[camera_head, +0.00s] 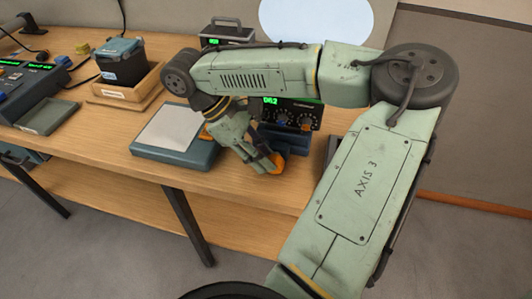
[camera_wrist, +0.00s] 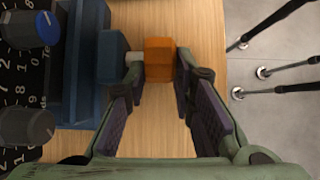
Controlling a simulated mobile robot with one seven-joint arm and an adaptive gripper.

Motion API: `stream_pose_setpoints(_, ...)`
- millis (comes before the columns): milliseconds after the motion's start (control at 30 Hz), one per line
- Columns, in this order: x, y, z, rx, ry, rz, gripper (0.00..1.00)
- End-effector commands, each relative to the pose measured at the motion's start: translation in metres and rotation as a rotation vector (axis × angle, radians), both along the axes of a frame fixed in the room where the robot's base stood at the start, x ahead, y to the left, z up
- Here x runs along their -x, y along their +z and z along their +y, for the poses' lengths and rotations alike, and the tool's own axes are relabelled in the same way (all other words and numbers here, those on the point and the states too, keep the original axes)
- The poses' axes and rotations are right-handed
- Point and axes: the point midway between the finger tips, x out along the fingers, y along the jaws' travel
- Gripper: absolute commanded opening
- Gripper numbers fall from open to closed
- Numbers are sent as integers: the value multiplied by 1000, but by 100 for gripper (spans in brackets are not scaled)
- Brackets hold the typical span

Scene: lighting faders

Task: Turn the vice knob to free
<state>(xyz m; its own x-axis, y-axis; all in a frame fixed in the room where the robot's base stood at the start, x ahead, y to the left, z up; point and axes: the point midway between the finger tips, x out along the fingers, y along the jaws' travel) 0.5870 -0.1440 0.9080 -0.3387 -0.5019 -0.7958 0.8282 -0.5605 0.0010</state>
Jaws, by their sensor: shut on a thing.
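The orange vice knob (camera_wrist: 160,58) sits on a short pale shaft that comes out of the blue vice (camera_wrist: 85,60) in the wrist view. In the head view the knob (camera_head: 278,163) shows at the table's front, partly covered by my gripper (camera_head: 268,161). In the wrist view my gripper (camera_wrist: 159,75) has one finger on each side of the knob, shut on it. I cannot read any marking on the knob.
A dark panel with dials and a green display (camera_head: 300,115) stands behind the knob. A blue tray with a pale pad (camera_head: 174,130) lies to the left. A wooden box with a dark container (camera_head: 122,63) is farther left. The wooden tabletop (camera_head: 245,197) is clear in front.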

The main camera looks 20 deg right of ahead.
Motion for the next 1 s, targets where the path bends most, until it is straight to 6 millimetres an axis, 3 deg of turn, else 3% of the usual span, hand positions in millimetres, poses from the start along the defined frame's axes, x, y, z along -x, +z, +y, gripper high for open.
stream_pose_setpoints(500, -4, -9, 6, 295, 2, 194, 0)
stream_pose_setpoints(1000, -4, -12, 6, 350, 0, 238, 0)
